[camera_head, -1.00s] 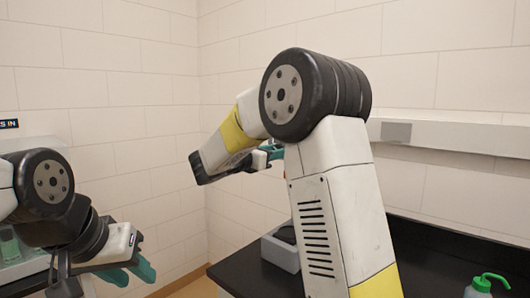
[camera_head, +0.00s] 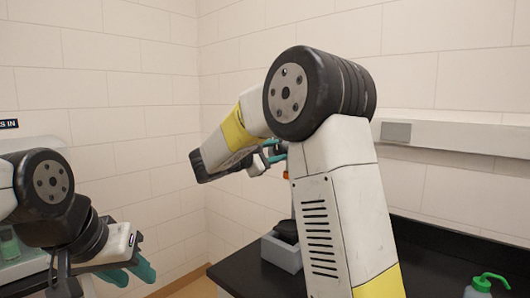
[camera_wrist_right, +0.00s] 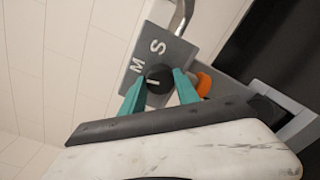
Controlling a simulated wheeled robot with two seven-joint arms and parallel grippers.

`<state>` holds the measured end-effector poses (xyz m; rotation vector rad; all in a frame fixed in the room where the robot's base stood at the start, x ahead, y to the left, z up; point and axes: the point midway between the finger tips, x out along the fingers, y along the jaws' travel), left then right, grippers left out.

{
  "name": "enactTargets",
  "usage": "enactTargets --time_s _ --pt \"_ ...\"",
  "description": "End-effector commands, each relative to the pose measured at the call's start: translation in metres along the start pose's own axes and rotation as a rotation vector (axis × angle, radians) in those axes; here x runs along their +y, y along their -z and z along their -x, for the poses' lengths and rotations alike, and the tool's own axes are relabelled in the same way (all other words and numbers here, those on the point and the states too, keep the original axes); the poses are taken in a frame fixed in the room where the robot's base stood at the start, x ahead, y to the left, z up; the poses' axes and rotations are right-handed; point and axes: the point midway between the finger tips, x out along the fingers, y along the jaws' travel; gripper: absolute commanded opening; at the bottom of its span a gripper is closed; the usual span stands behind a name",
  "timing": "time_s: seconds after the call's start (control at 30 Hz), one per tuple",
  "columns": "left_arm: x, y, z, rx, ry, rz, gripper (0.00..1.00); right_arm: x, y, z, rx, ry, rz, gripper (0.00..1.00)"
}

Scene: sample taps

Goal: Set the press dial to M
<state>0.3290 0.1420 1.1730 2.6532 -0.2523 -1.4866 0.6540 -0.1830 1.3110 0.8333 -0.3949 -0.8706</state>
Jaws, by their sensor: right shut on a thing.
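The press dial (camera_wrist_right: 159,78) is a round black knob with a white line, on a grey panel (camera_wrist_right: 172,52) marked M and S in white. In the right wrist view the line lies nearly level in the picture. I cannot tell for sure which letter it points to. My right gripper (camera_wrist_right: 157,88) has its teal fingers on both sides of the knob, shut on it. In the head view my right gripper (camera_head: 272,154) is partly hidden by its own arm. My left gripper (camera_head: 131,274) is open and empty at the lower left, far from the dial.
An orange part (camera_wrist_right: 203,83) sits close beside the right finger, and a metal bar (camera_wrist_right: 181,16) is above the panel. A grey base (camera_head: 281,253) stands on the black bench (camera_head: 235,277). A green-topped bottle (camera_head: 484,286) is at the right.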

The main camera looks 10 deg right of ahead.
Motion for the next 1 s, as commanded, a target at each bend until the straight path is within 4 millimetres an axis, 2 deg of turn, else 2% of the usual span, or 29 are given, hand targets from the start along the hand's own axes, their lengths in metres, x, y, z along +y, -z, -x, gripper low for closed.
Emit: enactTargets --time_s 0.4,0.97,1.0 --pt "0.0 0.0 0.0 0.0 0.0 0.0 0.36 -0.0002 0.0002 0.0004 0.006 0.0 -0.186 0.0" --pt "0.0 0.0 0.0 0.0 0.0 0.0 0.36 -0.0005 0.0004 0.0004 0.007 0.001 -0.21 0.0" --pt "0.0 0.0 0.0 0.0 0.0 0.0 0.36 -0.0005 0.0004 0.0004 0.007 0.001 -0.21 0.45"
